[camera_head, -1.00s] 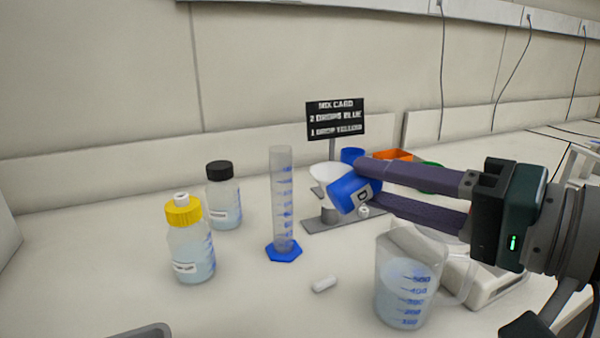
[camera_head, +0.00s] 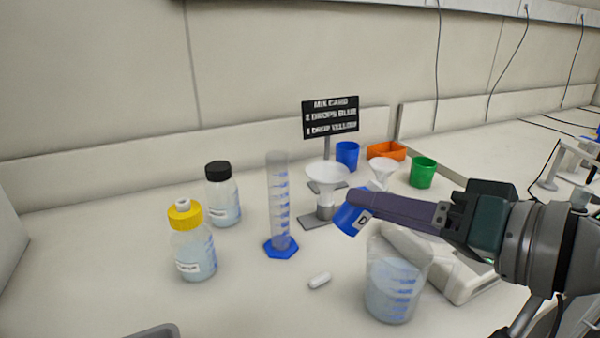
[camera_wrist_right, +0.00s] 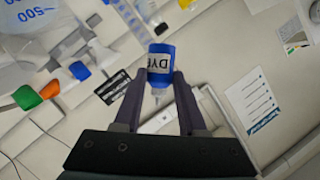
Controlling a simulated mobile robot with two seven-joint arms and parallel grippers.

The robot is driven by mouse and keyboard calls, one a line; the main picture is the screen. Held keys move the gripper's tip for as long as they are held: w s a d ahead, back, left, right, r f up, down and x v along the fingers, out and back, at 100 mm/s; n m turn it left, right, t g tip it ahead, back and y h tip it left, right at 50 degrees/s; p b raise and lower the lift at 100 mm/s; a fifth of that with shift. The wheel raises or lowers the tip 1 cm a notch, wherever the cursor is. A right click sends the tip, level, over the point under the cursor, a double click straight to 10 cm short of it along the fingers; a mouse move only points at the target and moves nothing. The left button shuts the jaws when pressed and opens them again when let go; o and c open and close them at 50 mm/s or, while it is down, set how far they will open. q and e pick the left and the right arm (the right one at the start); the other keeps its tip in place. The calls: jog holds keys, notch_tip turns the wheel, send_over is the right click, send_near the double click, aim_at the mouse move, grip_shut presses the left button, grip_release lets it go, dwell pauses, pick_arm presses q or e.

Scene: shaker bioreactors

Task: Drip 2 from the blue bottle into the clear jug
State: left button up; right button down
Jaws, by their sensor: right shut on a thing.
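The small blue bottle (camera_head: 349,220), with a white label reading "DYE" in the right wrist view (camera_wrist_right: 161,64), is held tilted above the bench. My right gripper (camera_head: 362,205) is shut on it. In the right wrist view its pale nozzle (camera_wrist_right: 157,94) shows on the side towards the gripper's palm. The clear jug (camera_head: 392,285) stands upright on the bench with liquid and blue graduations. The bottle is up and to the left of the jug's rim in the head view. I cannot tell whether it is over the opening. My left gripper is out of view.
A measuring cylinder (camera_head: 279,205), a yellow-capped bottle (camera_head: 192,250) and a black-capped bottle (camera_head: 222,200) stand left. Behind are a funnel stand (camera_head: 326,175), mix card (camera_head: 330,117), and blue (camera_head: 347,155), orange (camera_head: 387,150) and green (camera_head: 423,172) containers. A white capsule-shaped piece (camera_head: 320,280) lies near the jug.

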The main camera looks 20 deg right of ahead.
jog(key=n+h+p, duration=0.1)
jog(key=n+p, duration=0.1)
jog(key=d+n+h+p, duration=0.1)
jog(key=n+p, duration=0.1)
jog(key=p, duration=0.1)
jog(key=d+n+h+p, duration=0.1)
jog(key=p, duration=0.2)
jog(key=shift+w+f+n+g+h, duration=0.1)
jog(key=shift+f+n+g+h, duration=0.2)
jog(key=shift+n+g+h, duration=0.1)
dwell(0.5)
